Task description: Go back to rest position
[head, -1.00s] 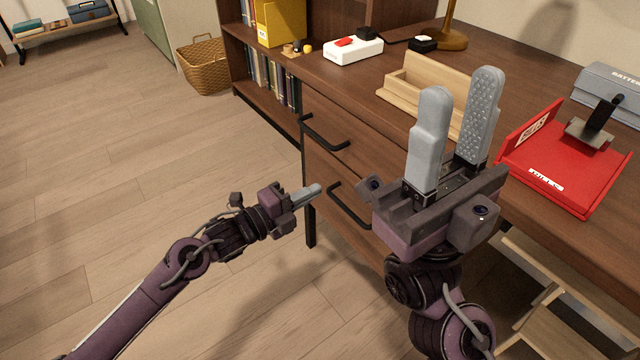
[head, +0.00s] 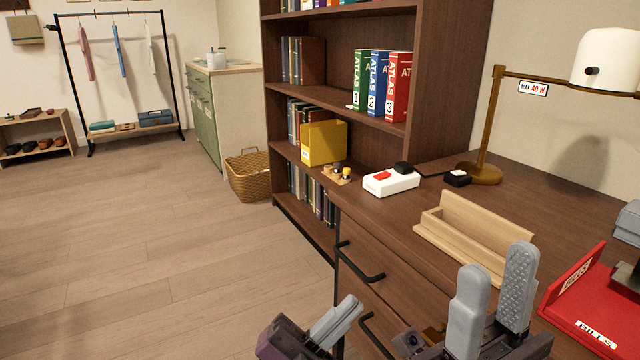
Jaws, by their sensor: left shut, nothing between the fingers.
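My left gripper (head: 338,322) is low in the head view, left of my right gripper, in front of the desk drawers. Its fingers are together and hold nothing. My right gripper (head: 492,298) is at the bottom right, fingers pointing up, with a clear gap between them and nothing in it. It appears in front of the desk (head: 400,225) and the wooden tray (head: 462,235). Most of both arms is below the picture's edge.
A red bills tray (head: 578,318) is at the right. A white box with a red switch (head: 391,183) and a lamp (head: 480,172) stand farther back. Dark drawer handles (head: 358,265) stick out near my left gripper. The floor (head: 150,250) at left is clear; a basket (head: 249,177) stands beyond.

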